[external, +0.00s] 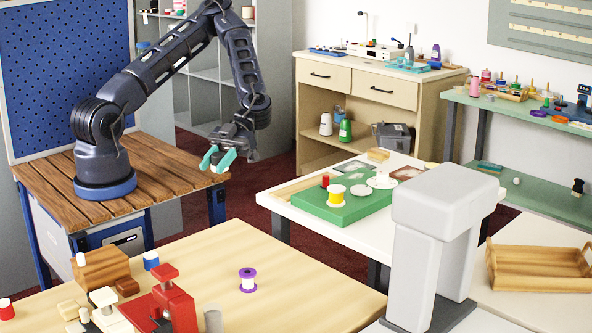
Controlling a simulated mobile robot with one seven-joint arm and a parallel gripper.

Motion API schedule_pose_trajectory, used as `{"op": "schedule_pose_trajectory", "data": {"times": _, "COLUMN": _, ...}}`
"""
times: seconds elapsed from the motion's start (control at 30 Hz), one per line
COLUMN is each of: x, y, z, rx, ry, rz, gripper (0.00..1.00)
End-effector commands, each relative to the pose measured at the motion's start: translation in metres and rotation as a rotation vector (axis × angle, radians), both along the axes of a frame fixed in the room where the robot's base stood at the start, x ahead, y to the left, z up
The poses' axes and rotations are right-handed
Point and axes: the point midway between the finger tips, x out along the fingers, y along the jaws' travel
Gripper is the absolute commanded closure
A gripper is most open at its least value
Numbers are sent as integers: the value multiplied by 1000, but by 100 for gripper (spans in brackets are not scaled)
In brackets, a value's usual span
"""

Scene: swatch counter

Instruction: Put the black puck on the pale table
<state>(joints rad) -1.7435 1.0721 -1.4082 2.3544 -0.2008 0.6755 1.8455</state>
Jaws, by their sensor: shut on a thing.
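My gripper (219,159) has teal fingers and hangs in the air beyond the right end of the brown slatted bench. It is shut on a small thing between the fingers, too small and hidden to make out. I cannot pick out a black puck for certain anywhere in view. A pale wood table (310,270) fills the front, below and nearer than my gripper. A white table (400,218) stands to the right of my gripper, behind the pale wood one.
A purple-and-white spool (247,280) stands on the pale wood table, with a red press (172,303) and blocks at its left. A green board (343,205) with spools lies on the white table. A grey machine (435,235) stands at right. The pale table's middle is clear.

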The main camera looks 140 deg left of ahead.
Motion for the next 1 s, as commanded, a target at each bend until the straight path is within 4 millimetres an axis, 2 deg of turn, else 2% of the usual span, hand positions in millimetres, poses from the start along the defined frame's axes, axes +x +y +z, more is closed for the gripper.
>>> {"op": "schedule_pose_trajectory", "data": {"times": 0.6, "x": 0, "y": -1, "z": -129, "rx": -3, "ry": 2, "rz": -1, "gripper": 87}}
{"op": "schedule_pose_trajectory", "data": {"times": 0.73, "x": 1, "y": 0, "z": -145, "rx": 0, "ry": 1, "rz": 1, "gripper": 87}}
{"op": "schedule_pose_trajectory", "data": {"times": 1.0, "x": 0, "y": 0, "z": -162, "rx": -1, "ry": 1, "rz": -1, "gripper": 87}}
